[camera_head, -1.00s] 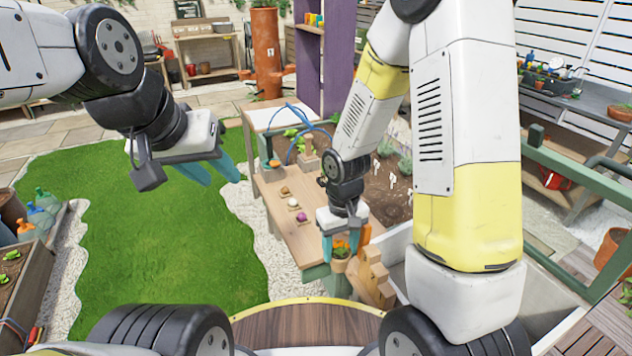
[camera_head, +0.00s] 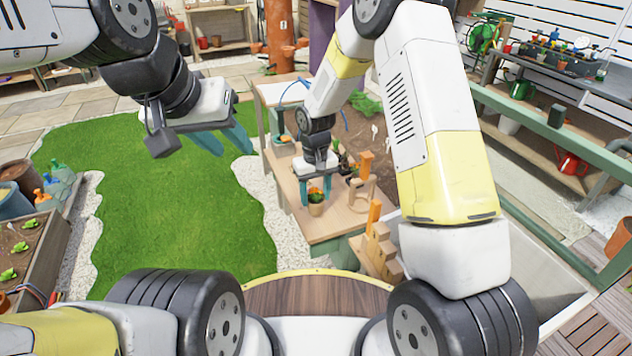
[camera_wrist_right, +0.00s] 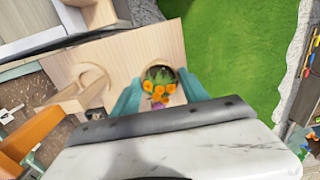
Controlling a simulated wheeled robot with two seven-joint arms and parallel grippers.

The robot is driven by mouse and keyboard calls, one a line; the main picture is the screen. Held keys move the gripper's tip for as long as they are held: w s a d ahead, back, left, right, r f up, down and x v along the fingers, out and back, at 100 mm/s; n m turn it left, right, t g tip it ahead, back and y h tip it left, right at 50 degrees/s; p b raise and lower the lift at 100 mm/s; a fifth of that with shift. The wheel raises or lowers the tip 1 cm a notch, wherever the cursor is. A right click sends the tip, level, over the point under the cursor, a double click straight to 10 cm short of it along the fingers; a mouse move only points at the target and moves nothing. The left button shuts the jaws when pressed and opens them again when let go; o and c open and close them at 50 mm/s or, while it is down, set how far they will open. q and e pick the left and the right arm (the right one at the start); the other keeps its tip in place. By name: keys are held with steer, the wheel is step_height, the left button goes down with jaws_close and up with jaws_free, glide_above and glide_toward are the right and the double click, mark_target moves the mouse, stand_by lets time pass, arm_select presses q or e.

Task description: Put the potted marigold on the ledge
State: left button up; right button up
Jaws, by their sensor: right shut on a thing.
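The potted marigold (camera_head: 316,208) is a small terracotta pot with green leaves and orange flowers. My right gripper (camera_head: 315,188) is shut on it from above, with a teal finger on each side. The orange flowers (camera_wrist_right: 159,88) also show between the fingers in the right wrist view. The pot is over or on the near end of a pale wooden ledge (camera_head: 335,228); I cannot tell whether its base touches. My left gripper (camera_head: 222,142) is open and empty above the lawn, well left of the pot.
A wooden stand (camera_head: 360,187) with an upright post is right of the pot. A stepped wooden block (camera_head: 380,255) is nearer to me. A soil bed lies behind the ledge on the right. Green lawn (camera_head: 170,210) and gravel lie to the left.

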steer(key=shift+f, duration=1.15)
steer(key=shift+f, duration=0.2)
steer(key=o, duration=1.4)
steer(key=shift+r, duration=0.1)
step_height(320, 180, up, 12)
steer(key=shift+f, duration=0.2)
steer(key=s+d+r+m+t, duration=0.1)
steer(key=s+d+r, duration=0.25)
steer(key=r, duration=0.55)
steer(key=s+d+r+m+t, duration=0.1)
steer(key=s+d+r, duration=0.2)
steer(key=s, duration=0.3)
steer(key=s+d+r+m+t+y, duration=0.1)
steer(key=s+d+r+t, duration=0.1)
steer(key=s+d+r, duration=0.2)
steer(key=s+d+r+m+t+y, duration=0.1)
steer(key=s+d+r, duration=0.3)
steer(key=s, duration=0.5)
steer(key=shift+s+d+r+t, duration=0.15)
steer(key=shift+r+t, duration=0.15)
steer(key=shift+r, duration=0.35)
steer(key=shift+s+r+t, duration=0.15)
steer(key=shift+r+t, duration=0.15)
steer(key=shift+r, duration=0.3)
